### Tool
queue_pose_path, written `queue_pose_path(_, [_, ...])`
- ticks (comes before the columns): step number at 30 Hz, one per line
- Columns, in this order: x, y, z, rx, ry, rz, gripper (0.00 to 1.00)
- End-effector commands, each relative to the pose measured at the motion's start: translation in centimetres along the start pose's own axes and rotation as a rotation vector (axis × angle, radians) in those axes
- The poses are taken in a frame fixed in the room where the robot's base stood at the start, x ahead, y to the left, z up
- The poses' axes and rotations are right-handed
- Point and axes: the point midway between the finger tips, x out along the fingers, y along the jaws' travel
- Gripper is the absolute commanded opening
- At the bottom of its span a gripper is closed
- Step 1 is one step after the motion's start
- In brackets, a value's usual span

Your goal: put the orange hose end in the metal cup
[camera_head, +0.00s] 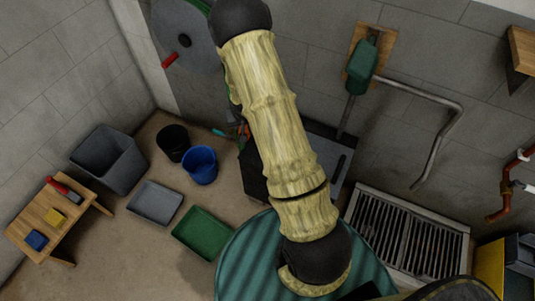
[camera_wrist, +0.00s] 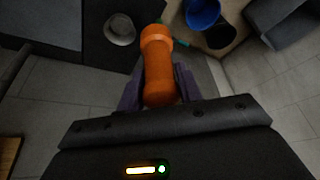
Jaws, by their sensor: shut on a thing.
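The orange hose end (camera_wrist: 157,55) is a bright cylinder with a thicker collar, seen in the wrist view. My gripper (camera_wrist: 158,88) is shut on it, with one dark finger on each side. The hose end points away from my wrist toward the top of that view. The metal cup (camera_wrist: 120,30) is small, grey and round, on a dark flat surface (camera_wrist: 92,55). It lies up and left of the hose end in the picture, apart from it. In the head view my arm hides the gripper, and I cannot make out the cup there.
In the head view a blue bucket (camera_head: 200,165), a black bucket (camera_head: 172,141), a grey bin (camera_head: 108,158) and a green tray (camera_head: 203,234) stand on the floor. A small wooden table (camera_head: 45,215) is at left.

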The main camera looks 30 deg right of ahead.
Motion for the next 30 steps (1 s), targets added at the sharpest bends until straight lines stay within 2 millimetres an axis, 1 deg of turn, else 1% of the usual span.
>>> queue_pose_path(1, [1.8, 0.4, 0.1, 0.013, 0.004, 0.004, 0.02])
queue_pose_path(9, [5.3, 2.6, -1.0, 0.078, 0.006, 0.031, 0.02])
queue_pose_path(18, [8.7, 5.3, -2.0, 0.148, 0.007, 0.064, 0.02])
queue_pose_path(30, [12.3, 9.2, -2.8, 0.245, 0.013, 0.11, 0.02])
